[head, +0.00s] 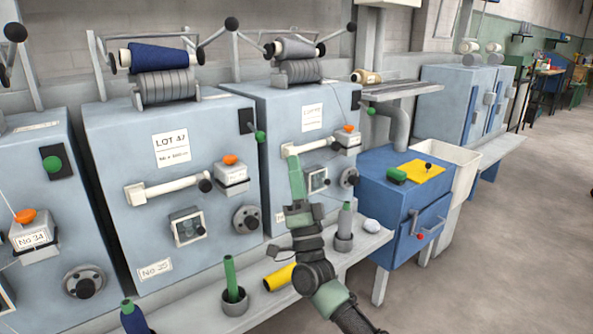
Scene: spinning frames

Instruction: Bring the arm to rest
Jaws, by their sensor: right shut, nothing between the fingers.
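My right arm (313,272) reaches up from the bottom of the head view, right of centre. Its right gripper (296,172) has green fingers that point upward. The fingers are shut with nothing between them. They show in front of the blue-grey machine housing with the second "LOT" label (312,117); I cannot tell how far they are from it. My left gripper is not in view.
A blue cabinet (399,222) stands to the right. Open floor (510,230) lies beyond it.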

